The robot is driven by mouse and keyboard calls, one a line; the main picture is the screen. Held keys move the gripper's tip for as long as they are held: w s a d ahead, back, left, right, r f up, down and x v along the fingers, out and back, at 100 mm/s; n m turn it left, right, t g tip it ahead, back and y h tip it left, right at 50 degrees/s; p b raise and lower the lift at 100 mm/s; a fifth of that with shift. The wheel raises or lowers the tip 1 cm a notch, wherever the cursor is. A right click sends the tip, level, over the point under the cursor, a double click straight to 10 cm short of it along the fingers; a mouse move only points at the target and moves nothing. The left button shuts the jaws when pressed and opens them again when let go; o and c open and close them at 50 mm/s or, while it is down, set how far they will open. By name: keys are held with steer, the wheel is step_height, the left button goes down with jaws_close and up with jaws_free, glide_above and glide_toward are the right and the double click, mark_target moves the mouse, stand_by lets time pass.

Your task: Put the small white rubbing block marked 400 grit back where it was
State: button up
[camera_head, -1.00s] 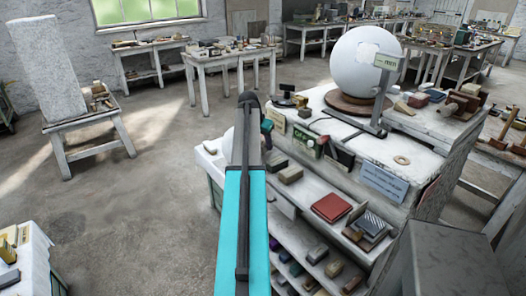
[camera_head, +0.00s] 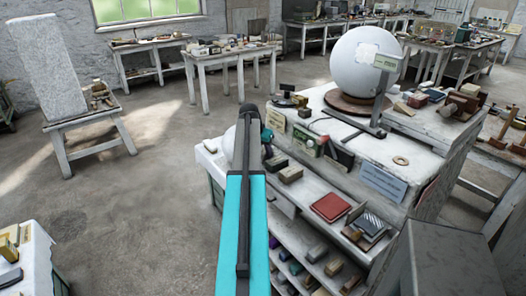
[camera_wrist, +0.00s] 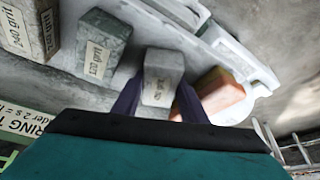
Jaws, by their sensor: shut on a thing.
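A grey-green block (camera_wrist: 100,46) and a darker 240 grit block (camera_wrist: 32,28) stand to the left in the wrist view. An orange block (camera_wrist: 219,91) is close on the right. The white workbench (camera_head: 350,150) carries a large plaster sphere (camera_head: 365,64).

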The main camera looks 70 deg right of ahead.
steer(key=shift+f, duration=0.1)
steer(key=o, duration=1.2)
steer(key=shift+b+v, duration=1.35)
steer(key=shift+v, duration=4.8)
steer(key=shift+d, duration=0.1)
